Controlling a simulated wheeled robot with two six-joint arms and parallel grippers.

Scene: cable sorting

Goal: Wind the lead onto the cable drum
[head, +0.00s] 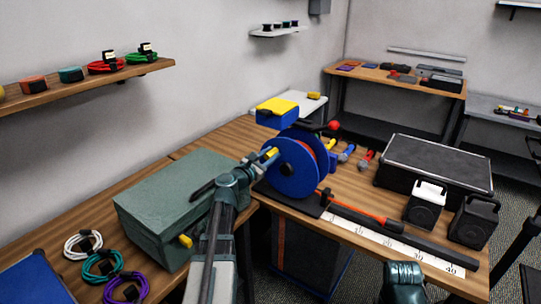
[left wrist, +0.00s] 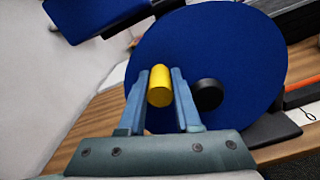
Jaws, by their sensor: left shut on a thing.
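The blue cable drum (head: 300,172) stands upright on a dark base near the table's front edge. It also fills the middle of the left wrist view (left wrist: 230,55), with its black hub (left wrist: 208,95). My left gripper (head: 268,156) is at the drum's left face. Its fingers are shut on the drum's yellow crank handle (left wrist: 160,86), to the left of the hub. The orange lead (head: 358,212) runs from the drum's lower right along a dark strip beside a white ruler (head: 385,238). How much is wound is mostly hidden by the flange.
A grey-green case (head: 165,190) lies left of my left arm. Coiled cables (head: 102,263) lie in front of it. A black case (head: 430,165) and two speaker-like boxes (head: 474,222) stand at right. Hand tools (head: 347,153) lie behind the drum.

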